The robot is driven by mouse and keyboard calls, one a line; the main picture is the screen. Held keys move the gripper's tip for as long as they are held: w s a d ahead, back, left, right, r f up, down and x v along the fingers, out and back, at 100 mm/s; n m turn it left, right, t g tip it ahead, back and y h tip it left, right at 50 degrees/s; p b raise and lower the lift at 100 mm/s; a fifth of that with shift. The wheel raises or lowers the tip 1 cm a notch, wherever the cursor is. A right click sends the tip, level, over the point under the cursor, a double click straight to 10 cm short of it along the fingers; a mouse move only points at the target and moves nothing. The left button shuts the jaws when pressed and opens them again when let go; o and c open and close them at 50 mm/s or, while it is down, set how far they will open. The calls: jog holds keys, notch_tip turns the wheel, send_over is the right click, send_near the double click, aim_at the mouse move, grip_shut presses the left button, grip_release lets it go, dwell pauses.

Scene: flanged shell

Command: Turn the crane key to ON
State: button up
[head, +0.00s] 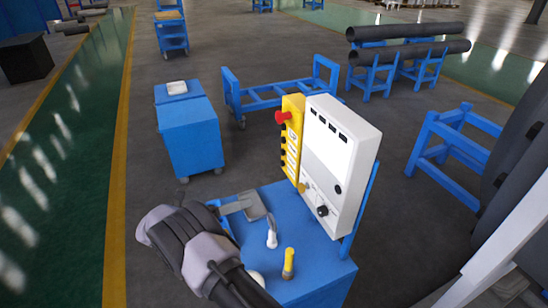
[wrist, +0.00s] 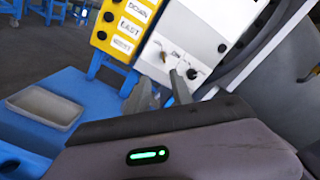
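The white control box (head: 335,150) stands upright at the back of the blue cart, with the yellow crane pendant (head: 292,140) and its red button beside it. In the wrist view the tilted white panel (wrist: 195,35) carries a small brass-coloured key (wrist: 163,57) with small lettering beside it, too small to read surely. Black knobs sit further right on the panel. My gripper (wrist: 162,80) has its two grey fingers apart, with nothing visible between them, just below the key in the picture.
The blue cart top (head: 310,270) holds a grey tray (wrist: 45,107), a white-topped item (head: 271,238) and a yellow-handled tool (head: 288,262). A blue cabinet (head: 190,140) stands behind at left.

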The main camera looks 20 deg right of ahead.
send_near(303, 188)
jog(key=d, duration=0.8)
jog(key=shift+w+b, duration=0.3)
jog(key=shift+b, duration=0.15)
grip_shut()
